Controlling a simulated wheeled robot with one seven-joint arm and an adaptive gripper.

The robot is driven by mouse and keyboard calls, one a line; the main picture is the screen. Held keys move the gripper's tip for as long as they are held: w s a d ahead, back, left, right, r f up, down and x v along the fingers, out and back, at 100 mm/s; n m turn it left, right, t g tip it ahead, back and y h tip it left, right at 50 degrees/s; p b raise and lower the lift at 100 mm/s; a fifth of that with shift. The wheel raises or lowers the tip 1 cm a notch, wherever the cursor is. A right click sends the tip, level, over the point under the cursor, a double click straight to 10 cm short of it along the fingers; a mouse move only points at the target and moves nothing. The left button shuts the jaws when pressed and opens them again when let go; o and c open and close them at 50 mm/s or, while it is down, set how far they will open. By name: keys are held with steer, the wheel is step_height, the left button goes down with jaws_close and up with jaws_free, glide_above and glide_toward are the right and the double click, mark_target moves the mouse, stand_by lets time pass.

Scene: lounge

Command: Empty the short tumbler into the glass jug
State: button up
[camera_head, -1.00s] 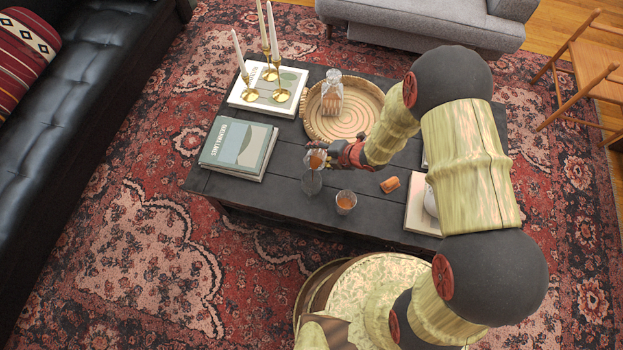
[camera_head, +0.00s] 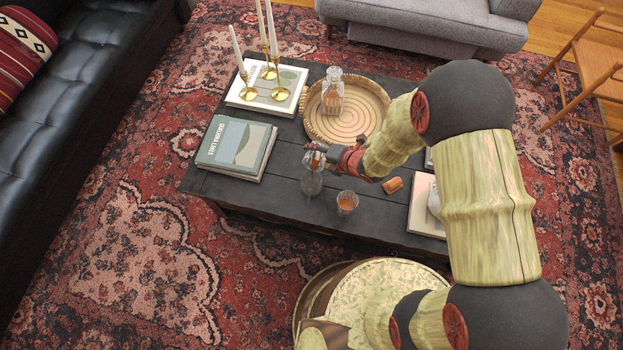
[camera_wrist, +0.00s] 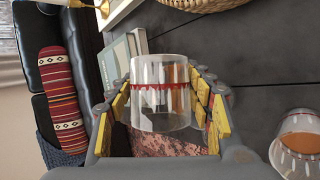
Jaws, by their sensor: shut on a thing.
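My gripper (camera_head: 330,157) is shut on the short tumbler (camera_wrist: 160,85), a clear glass with a red band showing across it. The wrist view is rolled, and the tumbler looks tipped well over. In the head view the tumbler (camera_head: 316,150) is just above the clear glass jug (camera_head: 312,184), which stands near the table's front edge. I cannot tell whether they touch or how much liquid is left in the tumbler. The jug is not clearly visible in the wrist view.
A second glass with amber liquid (camera_head: 347,203) stands right of the jug, and it shows in the wrist view (camera_wrist: 298,142). An orange-brown object (camera_head: 392,186) lies nearby. A decanter (camera_head: 332,94) stands on a round woven tray (camera_head: 372,112). Books (camera_head: 236,147) and brass candlesticks (camera_head: 281,95) are left.

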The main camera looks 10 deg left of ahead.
steer(key=shift+s+a+r+t, duration=0.1)
steer(key=shift+s+r+t, duration=0.1)
steer(key=shift+t, duration=0.2)
steer(key=shift+s+f+n+t, duration=0.3)
steer(key=shift+f+n+t, duration=0.2)
steer(key=shift+t, duration=0.2)
steer(key=shift+s+r+n+t, duration=0.25)
steer(key=shift+s+n+t, duration=0.1)
steer(key=shift+t, duration=0.35)
steer(key=shift+w+r, duration=0.1)
steer(key=shift+w, duration=0.1)
steer(key=shift+w+m+g, duration=0.45)
steer(key=shift+g, duration=0.25)
steer(key=shift+w+r+g, duration=0.15)
steer(key=shift+g, duration=0.25)
steer(key=shift+m+g, duration=0.3)
steer(key=shift+g, duration=0.3)
